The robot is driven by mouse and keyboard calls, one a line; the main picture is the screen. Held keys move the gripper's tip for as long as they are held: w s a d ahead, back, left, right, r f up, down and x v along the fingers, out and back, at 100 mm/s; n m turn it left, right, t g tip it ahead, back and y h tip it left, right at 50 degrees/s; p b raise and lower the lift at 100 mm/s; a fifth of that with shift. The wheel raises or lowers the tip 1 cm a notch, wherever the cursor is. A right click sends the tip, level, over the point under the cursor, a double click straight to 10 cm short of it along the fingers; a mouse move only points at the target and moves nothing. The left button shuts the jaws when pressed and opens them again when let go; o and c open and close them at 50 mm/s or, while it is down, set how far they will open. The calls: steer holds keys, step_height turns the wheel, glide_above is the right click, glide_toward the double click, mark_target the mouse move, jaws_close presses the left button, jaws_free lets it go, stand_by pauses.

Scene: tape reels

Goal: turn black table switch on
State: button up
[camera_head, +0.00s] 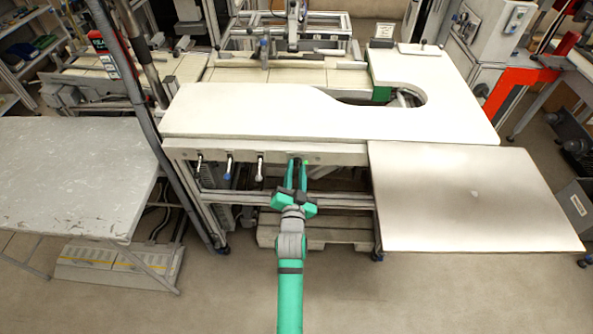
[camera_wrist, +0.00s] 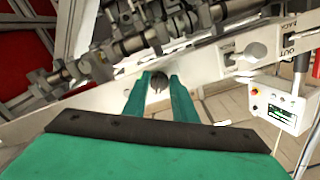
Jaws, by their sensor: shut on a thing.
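The white worktable (camera_head: 240,115) has a row of switches along its front rail. My gripper (camera_head: 298,172) is at this rail, right of the hanging levers. In the wrist view my gripper (camera_wrist: 159,88) has its two green fingers on either side of a small dark round knob, the black table switch (camera_wrist: 158,82), at the pale rail. The fingers are shut on it. In the head view the fingers cover most of this switch. Whether it is on or off cannot be told.
Levers hang from the rail to the left: one dark (camera_head: 198,166), one with a blue end (camera_head: 229,166), one pale (camera_head: 260,166). A grey side table (camera_head: 470,200) stands right, a worn table (camera_head: 70,175) left. A dark post (camera_head: 150,130) rises at the left corner. Floor in front is clear.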

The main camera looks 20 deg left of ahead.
steer(key=shift+m, duration=0.7)
steer(key=o, duration=1)
steer(key=v, duration=1.1)
steer(key=s+d+n+h, duration=0.1)
steer(key=s+d, duration=0.4)
steer(key=s, duration=0.6)
steer(key=s+d+n+g+h, duration=0.1)
steer(key=s+d, duration=0.5)
steer(key=s, duration=0.6)
steer(key=s+d+f+n+g+h, duration=0.1)
steer(key=s+d, duration=0.4)
steer(key=s, duration=0.6)
steer(key=shift+s+d+n+h, duration=0.3)
steer(key=shift+d+n+h, duration=0.15)
steer(key=shift+h, duration=0.55)
